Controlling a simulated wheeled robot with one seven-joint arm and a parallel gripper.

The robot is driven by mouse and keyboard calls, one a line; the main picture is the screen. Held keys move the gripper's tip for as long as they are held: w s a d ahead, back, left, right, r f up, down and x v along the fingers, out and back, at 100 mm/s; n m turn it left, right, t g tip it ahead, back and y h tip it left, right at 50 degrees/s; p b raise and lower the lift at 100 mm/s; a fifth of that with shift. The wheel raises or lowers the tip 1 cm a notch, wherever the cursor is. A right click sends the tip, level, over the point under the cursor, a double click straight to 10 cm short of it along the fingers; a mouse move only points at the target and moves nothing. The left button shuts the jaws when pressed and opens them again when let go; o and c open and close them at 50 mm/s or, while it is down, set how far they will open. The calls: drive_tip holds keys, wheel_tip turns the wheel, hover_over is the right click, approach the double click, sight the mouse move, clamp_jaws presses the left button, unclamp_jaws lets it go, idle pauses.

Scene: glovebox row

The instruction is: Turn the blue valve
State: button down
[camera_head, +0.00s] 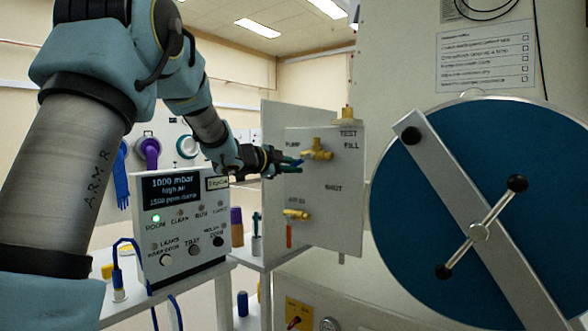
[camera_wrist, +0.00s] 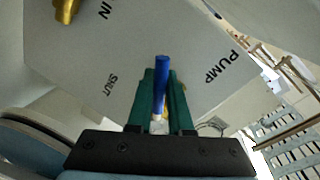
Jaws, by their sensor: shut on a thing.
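The blue valve's handle (camera_wrist: 162,72) is a blue lever, seen in the wrist view between the two green fingers of my gripper (camera_wrist: 160,88). The fingers are shut on it. In the head view, my gripper (camera_head: 283,167) reaches in from the left to the pale valve panel (camera_head: 335,215). Only a small bit of blue (camera_head: 299,162) shows there, beside the brass valve body (camera_head: 318,150). The panel has PUMP, TEST, FILL and SHUT printed around this valve. My fingers hide part of the lever, so its exact angle is hard to tell.
Below on the panel is a second brass valve (camera_head: 296,214) with a red lever (camera_head: 289,236). A control box (camera_head: 185,235) stands left, under my arm. A large round blue door (camera_head: 440,210) with a metal bar fills the right.

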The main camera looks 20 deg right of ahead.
drive_tip(key=c, duration=0.8)
unclamp_jaws()
drive_tip(key=shift+c, duration=0.2)
drive_tip(key=shift+a, duration=0.1)
drive_tip(key=b+v, duration=0.2)
drive_tip(key=v, duration=0.8)
drive_tip(key=shift+s+a, duration=0.25)
drive_tip(key=shift+r, duration=0.1)
